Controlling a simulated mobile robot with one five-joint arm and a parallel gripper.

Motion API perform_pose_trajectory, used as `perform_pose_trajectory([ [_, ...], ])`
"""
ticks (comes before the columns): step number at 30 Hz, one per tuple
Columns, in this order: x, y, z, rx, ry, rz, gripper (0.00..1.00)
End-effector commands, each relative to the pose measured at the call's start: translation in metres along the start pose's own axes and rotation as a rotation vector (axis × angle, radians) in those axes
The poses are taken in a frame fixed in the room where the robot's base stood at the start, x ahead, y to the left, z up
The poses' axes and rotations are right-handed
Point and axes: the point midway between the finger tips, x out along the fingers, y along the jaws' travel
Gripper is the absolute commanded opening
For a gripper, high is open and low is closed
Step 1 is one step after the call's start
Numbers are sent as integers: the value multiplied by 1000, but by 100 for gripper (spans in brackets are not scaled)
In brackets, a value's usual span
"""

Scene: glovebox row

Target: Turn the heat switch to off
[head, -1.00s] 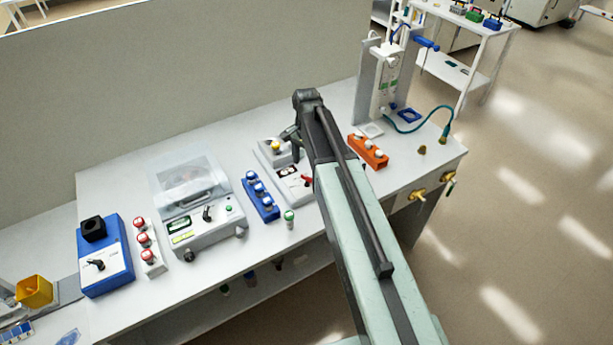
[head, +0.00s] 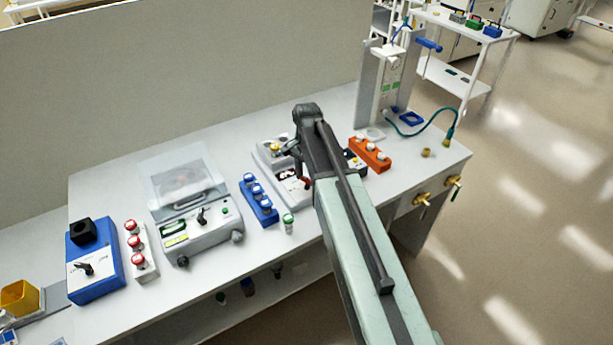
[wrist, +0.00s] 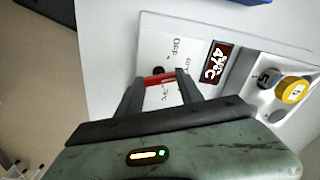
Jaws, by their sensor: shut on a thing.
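The heat switch is a red lever (wrist: 160,78) on a white heater unit (head: 264,163) with a dark display reading about 47 °C (wrist: 217,62). In the wrist view an "OFF" label is printed on the panel beyond the lever, and a dark round knob end shows by the lever. My gripper (wrist: 160,76) has one finger on each side of the red lever and is shut on it. In the head view the red lever (head: 305,182) shows beside my arm, which hides part of the unit and most of my gripper (head: 299,165).
A yellow-capped vial (wrist: 293,90) stands in the heater unit. A blue vial rack (head: 259,202) and a green-capped vial (head: 288,223) are to the left. An orange rack (head: 371,153) is to the right of my arm. A lidded instrument (head: 200,232) stands further left.

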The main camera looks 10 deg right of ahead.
Motion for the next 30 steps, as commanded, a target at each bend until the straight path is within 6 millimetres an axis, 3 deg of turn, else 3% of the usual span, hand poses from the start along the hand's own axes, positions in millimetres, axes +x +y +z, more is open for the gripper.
perform_pose_trajectory([
  [8,0,0,0,-98,0,-1,3],
  [30,0,0,1,-667,1,-2,3],
])
